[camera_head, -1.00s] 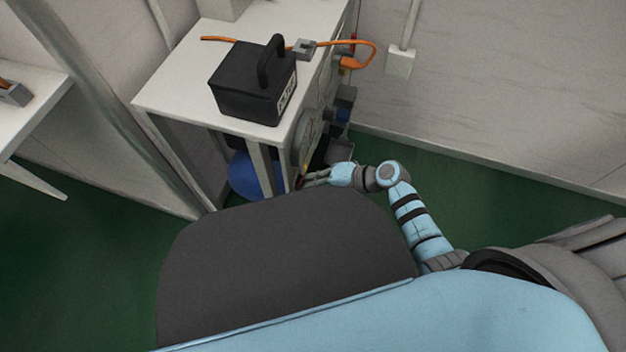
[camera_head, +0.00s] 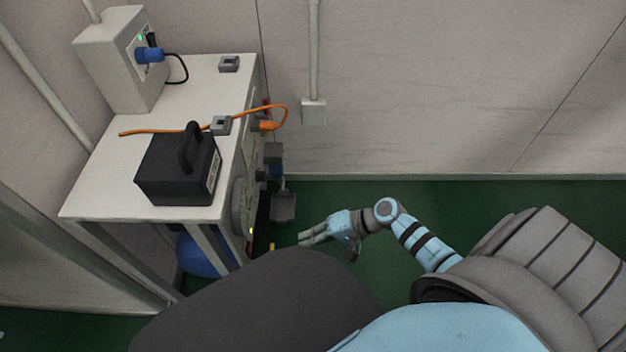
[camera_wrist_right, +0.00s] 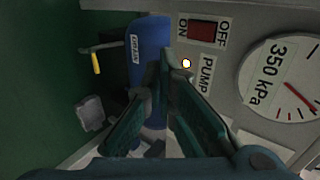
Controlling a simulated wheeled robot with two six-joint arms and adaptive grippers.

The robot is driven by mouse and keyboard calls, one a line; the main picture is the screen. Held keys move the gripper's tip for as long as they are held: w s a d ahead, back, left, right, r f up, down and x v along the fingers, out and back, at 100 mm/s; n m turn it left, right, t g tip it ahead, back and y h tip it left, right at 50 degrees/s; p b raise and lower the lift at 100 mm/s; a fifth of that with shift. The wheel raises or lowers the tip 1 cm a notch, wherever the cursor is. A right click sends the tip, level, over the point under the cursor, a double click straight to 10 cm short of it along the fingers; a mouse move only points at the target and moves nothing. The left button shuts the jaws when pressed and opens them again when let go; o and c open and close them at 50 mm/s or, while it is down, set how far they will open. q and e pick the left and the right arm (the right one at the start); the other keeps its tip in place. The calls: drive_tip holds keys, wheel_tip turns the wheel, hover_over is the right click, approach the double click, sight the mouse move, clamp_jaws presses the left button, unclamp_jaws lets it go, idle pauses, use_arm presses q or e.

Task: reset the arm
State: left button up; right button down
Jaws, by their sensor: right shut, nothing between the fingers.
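My right arm is light blue and grey, and its gripper (camera_head: 312,235) shows in the head view just right of the white bench's front panel, with a gap of floor between. In the right wrist view the dark green fingers (camera_wrist_right: 169,65) come together at their tips, shut with nothing held. Behind them are a blue cylinder (camera_wrist_right: 149,45) marked DRAIN and a panel with a red PUMP switch (camera_wrist_right: 202,32) and a 350 kPa gauge (camera_wrist_right: 285,85). My left gripper is in no view.
The white bench (camera_head: 105,190) carries a black box with a handle (camera_head: 180,170), an orange cable (camera_head: 160,131) in a grey clip, and a grey box (camera_head: 118,65) with a blue plug. A yellow-handled lever (camera_wrist_right: 96,63) sticks out near the cylinder. Green floor (camera_head: 340,192) lies along the wall.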

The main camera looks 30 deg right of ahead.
drive_tip(key=shift+s+d+r, duration=0.15)
drive_tip(key=shift+s+d, duration=0.15)
drive_tip(key=shift+d, duration=0.1)
